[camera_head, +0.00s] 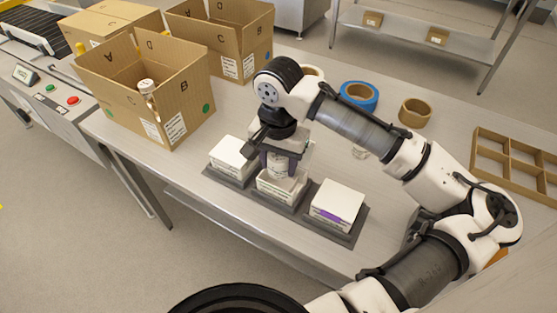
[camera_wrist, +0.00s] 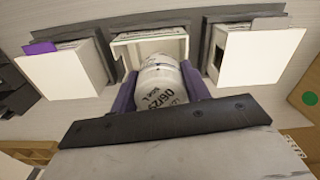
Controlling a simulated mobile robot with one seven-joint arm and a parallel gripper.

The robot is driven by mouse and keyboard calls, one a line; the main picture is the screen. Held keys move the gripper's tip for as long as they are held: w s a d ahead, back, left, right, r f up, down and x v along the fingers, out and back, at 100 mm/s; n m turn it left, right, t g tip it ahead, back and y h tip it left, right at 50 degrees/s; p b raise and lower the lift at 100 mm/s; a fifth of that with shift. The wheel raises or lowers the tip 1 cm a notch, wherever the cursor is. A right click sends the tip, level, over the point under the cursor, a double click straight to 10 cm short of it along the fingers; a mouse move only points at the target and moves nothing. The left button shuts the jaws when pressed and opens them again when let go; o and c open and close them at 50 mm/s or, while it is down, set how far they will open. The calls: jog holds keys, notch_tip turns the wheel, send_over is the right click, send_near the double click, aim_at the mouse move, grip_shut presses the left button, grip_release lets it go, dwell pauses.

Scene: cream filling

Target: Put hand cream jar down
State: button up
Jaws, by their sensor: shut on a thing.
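The hand cream jar (camera_wrist: 160,88) is white with dark print on its end. My gripper (camera_wrist: 158,92) is shut on it, with a purple finger on each side. In the head view my gripper (camera_head: 278,160) is above the middle white box (camera_head: 281,188), and the jar (camera_head: 279,165) shows between the fingers. In the wrist view the jar's far end is at the open mouth of the middle box (camera_wrist: 150,43). How deep it sits inside cannot be told.
A dark tray (camera_head: 300,212) holds the boxes, with a white box (camera_head: 232,155) on the left and another (camera_head: 338,203) on the right. An open carton (camera_head: 150,95) stands behind left, holding a bottle. Tape rolls (camera_head: 359,95) and a wooden divider (camera_head: 490,150) are to the right.

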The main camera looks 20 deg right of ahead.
jog(key=shift+f, duration=0.5)
jog(key=o, duration=1)
jog(key=shift+f, duration=0.1)
notch_tip(320, 180, up, 13)
jog(key=shift+r, duration=0.2)
